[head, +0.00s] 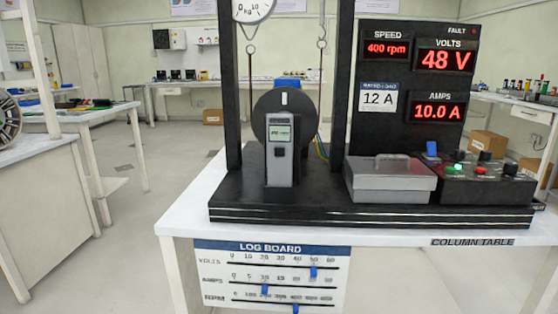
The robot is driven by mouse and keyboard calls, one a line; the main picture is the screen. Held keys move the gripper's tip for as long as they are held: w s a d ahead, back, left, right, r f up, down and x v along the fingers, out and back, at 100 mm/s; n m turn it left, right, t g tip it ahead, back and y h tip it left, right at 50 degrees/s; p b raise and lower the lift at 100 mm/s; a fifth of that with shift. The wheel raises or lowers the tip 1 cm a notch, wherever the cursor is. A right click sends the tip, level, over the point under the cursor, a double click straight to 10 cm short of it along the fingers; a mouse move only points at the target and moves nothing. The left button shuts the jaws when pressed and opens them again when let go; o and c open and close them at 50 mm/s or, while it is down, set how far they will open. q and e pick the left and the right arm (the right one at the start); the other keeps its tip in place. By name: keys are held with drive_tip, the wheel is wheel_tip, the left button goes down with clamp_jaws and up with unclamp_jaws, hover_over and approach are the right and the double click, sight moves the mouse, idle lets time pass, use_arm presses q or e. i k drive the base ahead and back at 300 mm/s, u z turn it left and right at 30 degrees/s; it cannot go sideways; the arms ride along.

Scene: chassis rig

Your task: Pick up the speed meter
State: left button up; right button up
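The speed meter (281,159) appears to be the grey and black handheld device with a small greenish display. It stands upright on the black base of the rig (320,215), in front of a dark round wheel (268,104) with a white mark. Its display text is too small to read surely. Neither of my grippers shows in the head view.
A grey lidded box (391,180) and a control box with buttons and knobs (484,182) stand right of the meter. Black uprights flank the wheel. A display panel (412,80) rises behind. The white table (190,222) has a narrow clear front strip, with a log board (270,272) below.

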sight(280, 127)
drive_tip(key=k, duration=0.95)
drive_tip(key=z, duration=0.9)
drive_tip(key=i, duration=1.2)
drive_tip(key=u, duration=0.25)
